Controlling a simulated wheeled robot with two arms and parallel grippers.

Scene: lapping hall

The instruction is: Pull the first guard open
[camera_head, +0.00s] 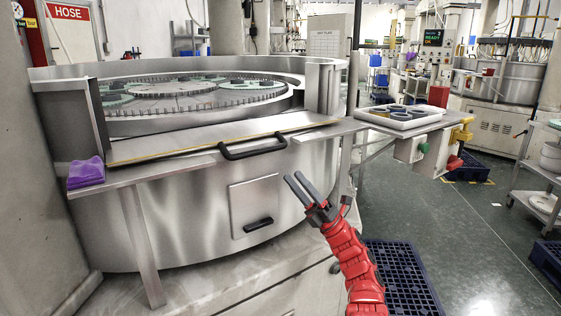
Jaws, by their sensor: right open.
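My left gripper is not in view.
A purple cloth (86,172) lies on the ledge at the left. A side shelf with a white tray (400,117) of rings juts out at the right, with a control box (411,151) below it. A blue slatted mat (400,275) lies on the floor. Open floor is at the right.

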